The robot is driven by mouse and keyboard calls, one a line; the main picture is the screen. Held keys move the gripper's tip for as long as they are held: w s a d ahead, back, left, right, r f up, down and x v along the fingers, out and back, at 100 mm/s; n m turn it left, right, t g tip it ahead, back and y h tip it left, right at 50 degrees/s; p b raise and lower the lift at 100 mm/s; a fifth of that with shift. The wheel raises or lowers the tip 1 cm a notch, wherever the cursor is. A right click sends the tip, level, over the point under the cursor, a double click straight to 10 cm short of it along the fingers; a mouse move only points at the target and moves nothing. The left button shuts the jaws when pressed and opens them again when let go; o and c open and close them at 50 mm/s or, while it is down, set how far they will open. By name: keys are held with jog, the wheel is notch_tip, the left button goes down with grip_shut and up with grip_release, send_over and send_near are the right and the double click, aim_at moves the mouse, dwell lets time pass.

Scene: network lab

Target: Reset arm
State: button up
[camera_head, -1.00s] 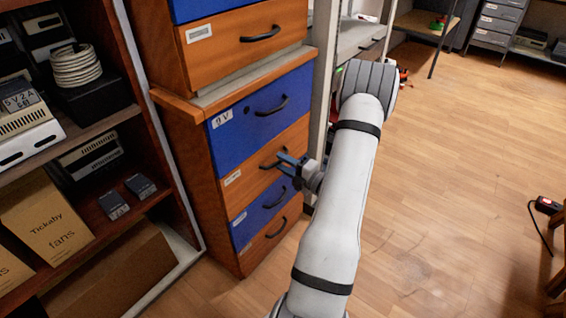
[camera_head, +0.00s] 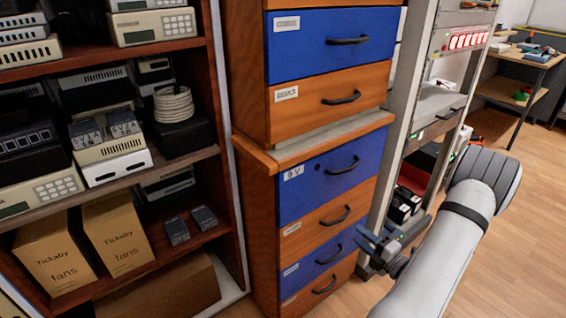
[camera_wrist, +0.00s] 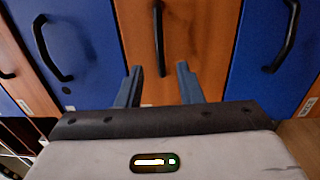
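My gripper (camera_head: 366,243) is at the lower right of the head view, in front of the lower drawers of the cabinet (camera_head: 264,225). In the wrist view its two blue-grey fingers (camera_wrist: 160,80) stand apart with nothing between them. They point at an orange drawer front (camera_wrist: 188,40) with a black handle (camera_wrist: 158,38). The fingers look apart from the handle. My arm is bent, its elbow at the right of the head view.
The cabinet has blue and orange drawers, all looking closed. A shelf (camera_head: 110,172) at left holds devices and Tickaby fans boxes (camera_head: 55,248). A metal rack (camera_head: 432,110) stands right of the cabinet. Open wooden floor (camera_head: 515,230) lies at the right.

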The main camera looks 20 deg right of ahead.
jog(key=s+a+r+n+g+y+p, duration=0.2)
jog(key=a+r+n+g+y+p, duration=0.5)
jog(key=a+r+n+g+p, duration=1.3)
jog(key=s+a+r+n+t+h+p, duration=0.1)
jog(key=s+a+r+n+h+p, duration=0.1)
jog(key=r+n, duration=0.7)
jog(key=s+a+r+n+t+h+p, duration=0.2)
jog(key=r+n+h, duration=0.4)
jog(key=n, duration=0.5)
jog(key=s+a+r+n+t+h+p, duration=0.1)
jog(key=s+a+r+n+h+p, duration=0.2)
jog(key=r+n, duration=0.8)
jog(key=s+a+p, duration=0.1)
jog(key=a, duration=0.1)
jog(key=shift+s+a+r+t+h, duration=0.3)
jog(key=shift+a+r+t+h, duration=0.05)
jog(key=shift+a+t+h, duration=0.05)
